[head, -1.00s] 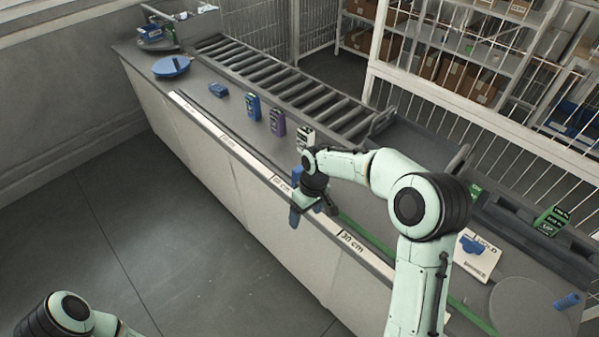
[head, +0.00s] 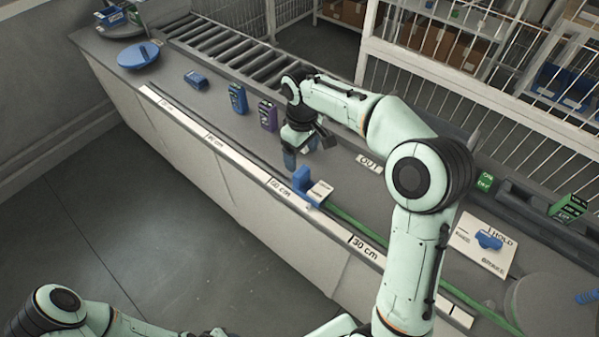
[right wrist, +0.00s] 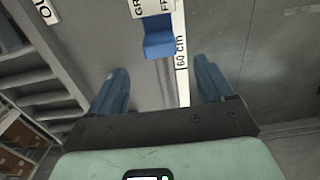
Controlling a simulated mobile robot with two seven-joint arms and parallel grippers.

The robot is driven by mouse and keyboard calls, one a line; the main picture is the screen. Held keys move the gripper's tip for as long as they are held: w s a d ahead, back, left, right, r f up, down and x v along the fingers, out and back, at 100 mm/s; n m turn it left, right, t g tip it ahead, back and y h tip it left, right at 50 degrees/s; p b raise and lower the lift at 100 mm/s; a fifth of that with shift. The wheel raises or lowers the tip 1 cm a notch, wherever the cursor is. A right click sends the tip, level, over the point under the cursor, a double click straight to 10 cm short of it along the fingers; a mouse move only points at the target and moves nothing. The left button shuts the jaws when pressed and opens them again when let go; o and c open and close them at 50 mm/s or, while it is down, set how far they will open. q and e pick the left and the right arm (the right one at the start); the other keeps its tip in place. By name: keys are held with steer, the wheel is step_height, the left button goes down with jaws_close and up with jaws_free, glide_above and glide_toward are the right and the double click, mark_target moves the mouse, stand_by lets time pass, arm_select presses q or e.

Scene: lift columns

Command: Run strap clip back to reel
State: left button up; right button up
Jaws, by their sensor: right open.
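The strap clip (head: 302,184), a blue block with a white label, sits on the counter's front scale by the 60 cm mark. It also shows in the right wrist view (right wrist: 158,42), a little beyond my fingertips and between their lines. The green strap (head: 352,227) runs from the clip to the right along the scale. A grey disc (head: 552,308), perhaps the reel, lies at the lower right. My right gripper (head: 304,150) is open and empty, above the counter behind the clip, with blue fingers. My left arm shows at the lower left, but its gripper is out of view.
A brake plate (head: 470,252) marked HOLD carries a blue lever (head: 489,239). Blue (head: 238,98) and purple (head: 267,115) devices stand behind the scale, near the roller conveyor (head: 225,48). A blue disc (head: 138,55) lies at the far left. A wire fence stands behind.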

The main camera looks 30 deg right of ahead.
mark_target(302, 171)
step_height(302, 171, down, 10)
steer(key=shift+f+b, duration=0.2)
steer(key=shift+b, duration=0.2)
steer(key=c, duration=1.4)
